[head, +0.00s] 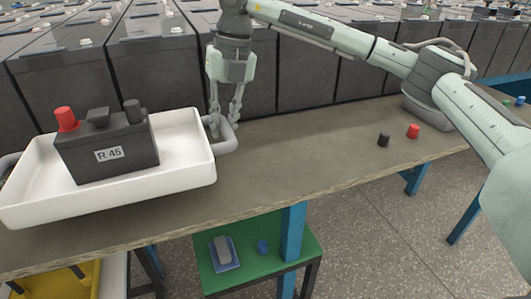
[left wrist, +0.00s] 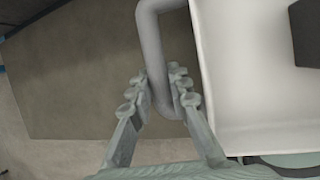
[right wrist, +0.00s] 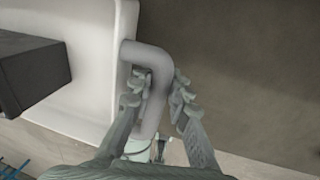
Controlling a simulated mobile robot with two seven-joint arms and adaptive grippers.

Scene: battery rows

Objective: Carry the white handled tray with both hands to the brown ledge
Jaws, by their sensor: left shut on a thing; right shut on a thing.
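The white tray (head: 185,172) is at the left of the head view, over the brown-grey ledge (head: 290,150). Whether it touches the surface I cannot tell. It carries a dark battery (head: 130,148) marked "R 45", with a red terminal cap (head: 66,118). My right gripper (head: 225,122) is shut on the tray's right grey handle, also clear in the right wrist view (right wrist: 158,92). My left gripper (left wrist: 157,92) is shut on the other grey handle (left wrist: 150,45). In the head view the left gripper is out of frame, and only part of its handle (head: 8,163) shows.
Rows of large dark batteries (head: 300,75) stand behind the ledge. A black cap (head: 384,140) and a red cap (head: 413,131) stand on its right part. The ledge between tray and caps is clear. A green lower shelf (head: 270,275) holds small items.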

